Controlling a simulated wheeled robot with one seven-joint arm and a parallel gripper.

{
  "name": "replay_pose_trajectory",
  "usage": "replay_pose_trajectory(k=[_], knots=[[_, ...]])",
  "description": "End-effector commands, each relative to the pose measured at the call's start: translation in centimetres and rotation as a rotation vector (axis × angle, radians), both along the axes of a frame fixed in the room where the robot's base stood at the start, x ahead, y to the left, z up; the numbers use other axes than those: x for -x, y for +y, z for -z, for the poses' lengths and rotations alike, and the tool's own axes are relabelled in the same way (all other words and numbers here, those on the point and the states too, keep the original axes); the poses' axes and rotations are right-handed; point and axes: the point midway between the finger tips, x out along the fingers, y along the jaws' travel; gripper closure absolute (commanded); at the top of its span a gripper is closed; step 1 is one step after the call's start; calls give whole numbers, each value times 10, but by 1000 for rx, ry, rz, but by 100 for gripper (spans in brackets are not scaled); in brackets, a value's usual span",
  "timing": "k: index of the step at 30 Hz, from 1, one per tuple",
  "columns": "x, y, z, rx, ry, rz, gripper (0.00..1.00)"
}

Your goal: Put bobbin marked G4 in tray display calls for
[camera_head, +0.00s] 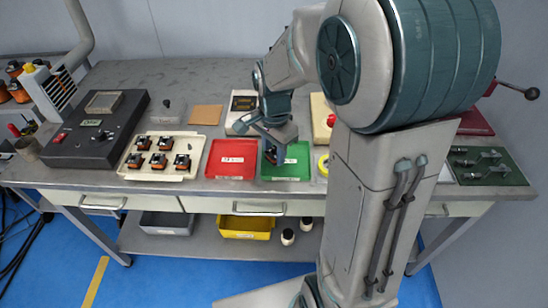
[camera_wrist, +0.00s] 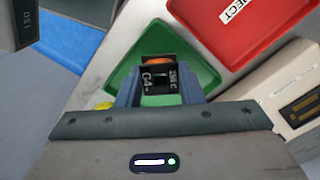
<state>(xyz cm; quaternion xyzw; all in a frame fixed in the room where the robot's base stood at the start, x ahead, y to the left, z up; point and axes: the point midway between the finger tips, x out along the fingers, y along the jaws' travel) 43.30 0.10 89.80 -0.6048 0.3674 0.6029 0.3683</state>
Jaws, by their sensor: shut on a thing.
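My gripper (camera_head: 271,143) is shut on a black bobbin with orange winding (camera_wrist: 158,62). Its dark faces read "G4" and "155 C" in the wrist view, with a gripper finger on each side (camera_wrist: 158,88). The bobbin (camera_head: 270,153) is over the left part of the green tray (camera_head: 298,172); whether it touches the tray floor I cannot tell. The red tray (camera_head: 229,146), its label ending in "JECT" in the wrist view (camera_wrist: 275,40), is just left of the green one. A pale device with a dark display (camera_head: 243,103) stands behind the trays; its reading is illegible.
A cream tray (camera_head: 133,172) with several bobbins is at left, beside a dark machine (camera_head: 70,145). A brown pad (camera_head: 206,115) lies behind the red tray. A yellow ring (camera_head: 323,165) is right of the green tray. My arm hides much of the right bench.

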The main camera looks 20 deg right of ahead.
Motion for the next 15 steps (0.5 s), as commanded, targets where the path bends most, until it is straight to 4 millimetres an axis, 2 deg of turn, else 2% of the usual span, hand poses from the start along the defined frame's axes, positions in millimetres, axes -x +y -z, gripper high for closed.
replay_pose_trajectory(k=[3,6,15], knots=[[1,0,21,0,6,1,92],[1,-1,31,0,6,1,92],[1,-1,34,0,1,0,92]])
